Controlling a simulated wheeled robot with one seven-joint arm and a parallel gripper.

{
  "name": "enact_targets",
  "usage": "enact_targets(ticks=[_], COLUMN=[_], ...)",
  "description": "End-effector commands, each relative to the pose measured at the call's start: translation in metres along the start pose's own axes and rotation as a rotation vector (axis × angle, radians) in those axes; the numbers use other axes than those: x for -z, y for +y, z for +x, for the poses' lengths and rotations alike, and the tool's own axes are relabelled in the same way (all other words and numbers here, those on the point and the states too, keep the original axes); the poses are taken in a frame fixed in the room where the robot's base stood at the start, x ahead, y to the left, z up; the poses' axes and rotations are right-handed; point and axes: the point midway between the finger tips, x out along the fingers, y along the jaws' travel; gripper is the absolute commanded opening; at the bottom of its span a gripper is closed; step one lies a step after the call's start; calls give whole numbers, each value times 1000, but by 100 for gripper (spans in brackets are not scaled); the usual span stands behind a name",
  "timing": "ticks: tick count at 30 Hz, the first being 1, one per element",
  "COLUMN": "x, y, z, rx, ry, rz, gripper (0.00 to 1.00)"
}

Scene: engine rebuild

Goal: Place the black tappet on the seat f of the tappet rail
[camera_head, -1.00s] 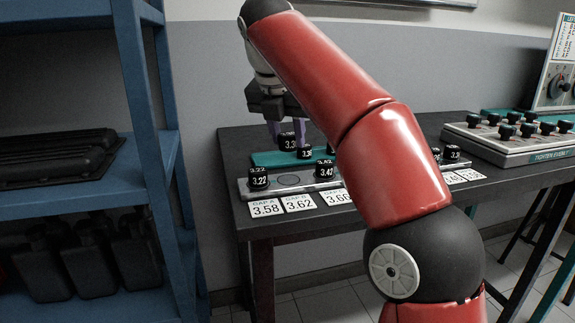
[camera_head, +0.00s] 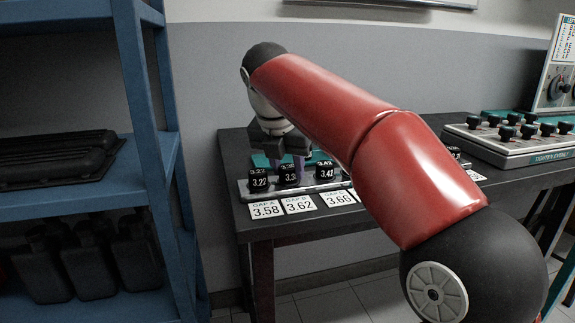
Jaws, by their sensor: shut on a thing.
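The held tappet is at the left part of the grey tappet rail (camera_head: 247,190), between a black tappet marked 3.22 (camera_head: 258,179) and one marked 3.42 (camera_head: 325,172). I cannot tell whether its underside touches the rail. Seat letters are too small to read. My red arm hides much of the rail's right part, and seat f cannot be made out.
Cards reading 3.58 (camera_head: 266,210), 3.62 (camera_head: 299,204) and 3.66 (camera_head: 338,198) lie along the front of the dark table (camera_head: 228,150). A teal tray (camera_head: 262,161) is behind the rail. A grey device with black knobs (camera_head: 510,142) stands right. A blue shelf (camera_head: 160,165) stands left.

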Motion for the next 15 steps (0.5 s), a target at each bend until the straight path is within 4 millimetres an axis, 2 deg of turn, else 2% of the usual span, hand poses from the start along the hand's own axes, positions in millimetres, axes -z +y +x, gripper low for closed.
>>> enact_targets(ticks=[2, 3, 8, 15], x=[1, 2, 1, 1], y=[0, 0, 0, 0], z=[3, 3, 3, 3], rx=[1, 0, 0, 0], ry=[0, 0, 0, 0], rz=[0, 0, 0, 0], gripper=[10, 35, 55, 55])
